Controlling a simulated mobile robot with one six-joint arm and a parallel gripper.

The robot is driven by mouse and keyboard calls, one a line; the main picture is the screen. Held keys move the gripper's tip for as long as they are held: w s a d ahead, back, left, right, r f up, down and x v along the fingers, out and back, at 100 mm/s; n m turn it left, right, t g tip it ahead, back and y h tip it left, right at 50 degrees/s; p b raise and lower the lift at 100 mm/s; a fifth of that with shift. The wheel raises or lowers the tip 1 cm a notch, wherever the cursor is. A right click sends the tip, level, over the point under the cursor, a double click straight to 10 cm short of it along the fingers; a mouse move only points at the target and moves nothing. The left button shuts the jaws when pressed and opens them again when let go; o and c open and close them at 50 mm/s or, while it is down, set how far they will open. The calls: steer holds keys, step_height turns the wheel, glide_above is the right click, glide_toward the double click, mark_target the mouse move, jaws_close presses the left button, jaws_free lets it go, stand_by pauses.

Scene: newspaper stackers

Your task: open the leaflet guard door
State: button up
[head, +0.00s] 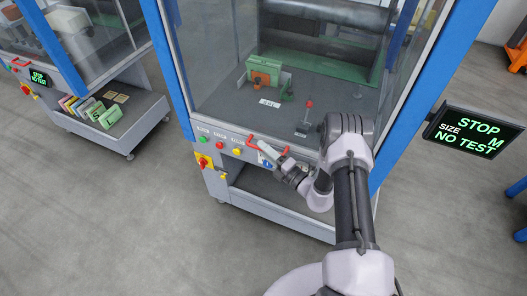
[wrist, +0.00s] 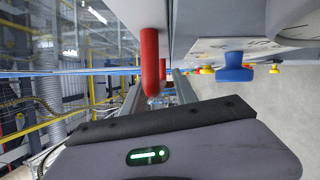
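The guard door (head: 225,85) is a large clear pane in a blue-framed machine and appears shut in the head view. A red bar handle (head: 254,144) sits at its lower edge. In the wrist view the handle (wrist: 150,60) is a red upright bar just ahead of my gripper (wrist: 160,92). The two fingers stand apart, one on each side of the handle's lower end. I cannot tell whether either finger touches it. In the head view my gripper (head: 272,156) reaches the handle from the lower right and hides part of it.
Coloured buttons (head: 236,152) and a red-yellow switch (head: 203,161) line the front panel. A blue knob (wrist: 233,68) is close right of my gripper. A screen (head: 472,131) reads "STOP SIZE M NO TEST". A second machine (head: 85,45) stands left. Floor in front is clear.

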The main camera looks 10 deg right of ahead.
steer(key=shift+w+a, duration=0.2)
steer(key=shift+w, duration=0.05)
jaws_close()
stand_by(1.4)
